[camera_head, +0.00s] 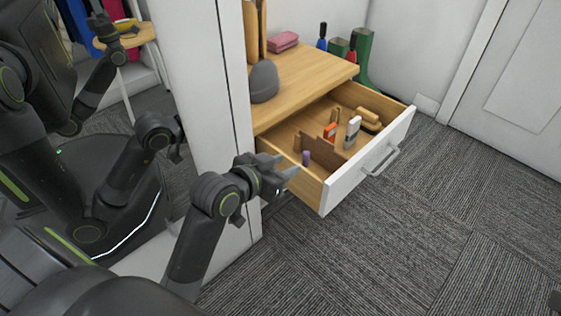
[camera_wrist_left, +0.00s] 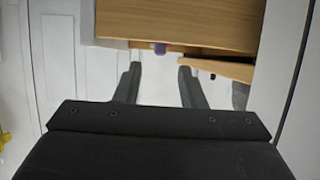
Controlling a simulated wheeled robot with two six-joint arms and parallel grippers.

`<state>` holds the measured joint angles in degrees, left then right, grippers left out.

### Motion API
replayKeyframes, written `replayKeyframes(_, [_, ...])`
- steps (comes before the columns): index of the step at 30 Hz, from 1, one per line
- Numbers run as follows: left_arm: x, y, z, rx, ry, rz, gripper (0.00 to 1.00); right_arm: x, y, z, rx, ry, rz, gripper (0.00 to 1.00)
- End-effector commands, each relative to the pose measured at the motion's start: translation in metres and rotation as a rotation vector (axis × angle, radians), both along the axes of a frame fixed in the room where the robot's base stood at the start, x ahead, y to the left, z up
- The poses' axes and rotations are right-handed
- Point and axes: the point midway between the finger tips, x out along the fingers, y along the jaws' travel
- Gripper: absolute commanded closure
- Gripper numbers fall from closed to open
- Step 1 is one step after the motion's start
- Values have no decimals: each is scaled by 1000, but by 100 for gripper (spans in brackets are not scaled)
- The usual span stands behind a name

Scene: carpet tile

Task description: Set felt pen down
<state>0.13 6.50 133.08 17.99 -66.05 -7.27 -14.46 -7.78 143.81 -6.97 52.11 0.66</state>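A small purple object (camera_head: 306,158), likely the felt pen, stands in the near left part of the open drawer (camera_head: 342,196); its lower part is hidden. A purple tip (camera_wrist_left: 160,48) also shows at a wooden edge in the left wrist view, beyond the fingers. My left gripper (camera_head: 291,170) is just outside the drawer's left side, close to the purple object. In the left wrist view its two fingers (camera_wrist_left: 157,86) are apart with nothing between them. I cannot make out my right gripper.
The drawer holds a wooden divider (camera_head: 318,154), a grey-white item (camera_head: 352,132), an orange-red item (camera_head: 329,131) and a wooden brush-like item (camera_head: 369,118). A grey cap (camera_head: 264,82) and pink cloth (camera_head: 283,42) lie on the cabinet top. Green boots (camera_head: 363,58) stand behind. Carpet in front is clear.

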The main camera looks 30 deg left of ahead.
Motion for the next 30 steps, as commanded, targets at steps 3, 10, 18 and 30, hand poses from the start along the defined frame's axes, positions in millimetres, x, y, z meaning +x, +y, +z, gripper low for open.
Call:
replayKeyframes(3, [-5,1,2,0,1,0,64,-2,0,0,-8,11,-4,34])
replayKeyframes(10, [-6,2,5,-5,-17,5,64,-3,0,-1,-10,12,-5,34])
replayKeyframes(18, [-4,14,68,-84,-371,117,64,-3,0,-1,-10,12,-5,34])
replayKeyframes(30, [-87,42,197,-165,-1158,292,64,-3,0,-1,-9,12,-5,34])
